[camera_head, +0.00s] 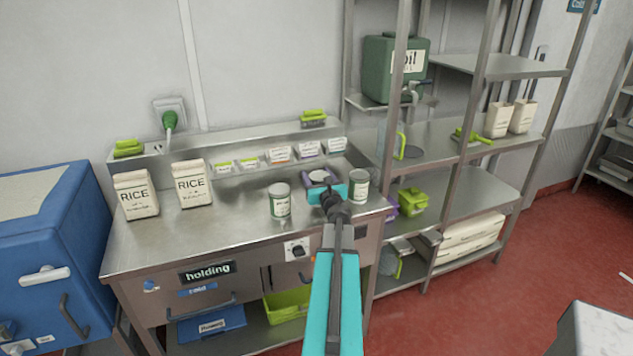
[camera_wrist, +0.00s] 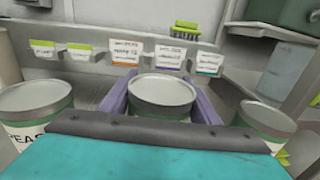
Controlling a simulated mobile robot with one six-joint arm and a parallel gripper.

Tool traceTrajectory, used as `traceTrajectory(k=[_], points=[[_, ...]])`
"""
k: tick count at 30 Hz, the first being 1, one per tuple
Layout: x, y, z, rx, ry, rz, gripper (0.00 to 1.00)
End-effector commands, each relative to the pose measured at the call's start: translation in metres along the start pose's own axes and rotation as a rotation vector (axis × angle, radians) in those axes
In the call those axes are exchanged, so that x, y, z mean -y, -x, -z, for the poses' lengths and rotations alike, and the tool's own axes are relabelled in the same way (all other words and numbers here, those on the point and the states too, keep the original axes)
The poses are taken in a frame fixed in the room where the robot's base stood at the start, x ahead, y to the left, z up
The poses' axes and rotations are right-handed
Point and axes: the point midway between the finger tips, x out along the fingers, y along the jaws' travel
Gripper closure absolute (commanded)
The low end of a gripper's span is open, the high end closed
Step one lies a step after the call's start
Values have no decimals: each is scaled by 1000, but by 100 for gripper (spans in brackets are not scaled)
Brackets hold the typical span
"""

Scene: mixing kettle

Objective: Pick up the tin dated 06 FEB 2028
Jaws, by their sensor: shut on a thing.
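Three tins with green-and-white bands are on the steel counter. The left tin (camera_head: 280,203) and right tin (camera_head: 358,188) stand upright and free. The middle tin (camera_wrist: 163,92) is between the purple fingers of my gripper (camera_head: 319,178). The fingers are shut on it, one on each side; they also show in the wrist view. In the wrist view, the left tin (camera_wrist: 35,108) shows part of a label reading "PEAS", and the right tin (camera_wrist: 266,122) is close by. No date is readable on any tin. My teal gripper body hides the front of the middle tin.
Two RICE bags (camera_head: 194,184) stand on the left of the counter (camera_head: 150,245). Small label cards (camera_head: 279,154) line the back ledge. A metal shelf unit (camera_head: 455,135) with an oil container (camera_head: 385,68) stands to the right. The front left counter is clear.

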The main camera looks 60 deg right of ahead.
Motion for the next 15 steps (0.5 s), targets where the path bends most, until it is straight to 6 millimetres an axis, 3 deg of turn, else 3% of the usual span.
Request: traceTrajectory(k=[2,15], points=[[0,0,-12,4,2,0,81],[22,65,-16,2,1,3,81]])
